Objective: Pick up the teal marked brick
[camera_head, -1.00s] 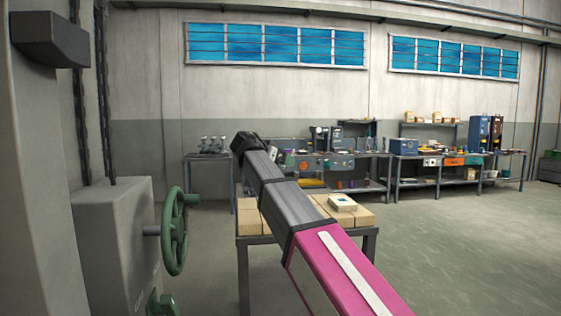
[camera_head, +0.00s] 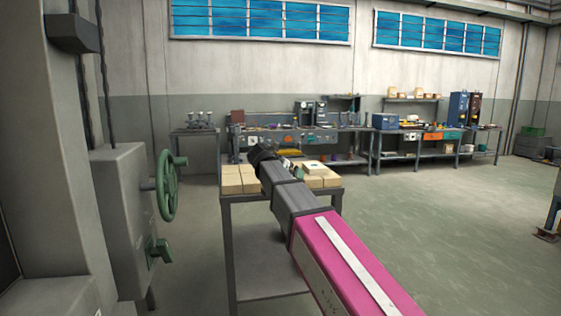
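A small pale brick (camera_head: 314,168) lies on top of the cream bricks at the right half of a grey metal table (camera_head: 228,200). It has a faint mark on top, whose colour is too small to tell. More cream bricks (camera_head: 238,180) cover the left half. My arm reaches over the table between the two groups.
A grey machine cabinet with a green handwheel (camera_head: 167,186) stands close on the left. Workbenches with tools and boxes (camera_head: 385,121) line the back wall. The floor (camera_head: 440,220) to the right of the table is clear.

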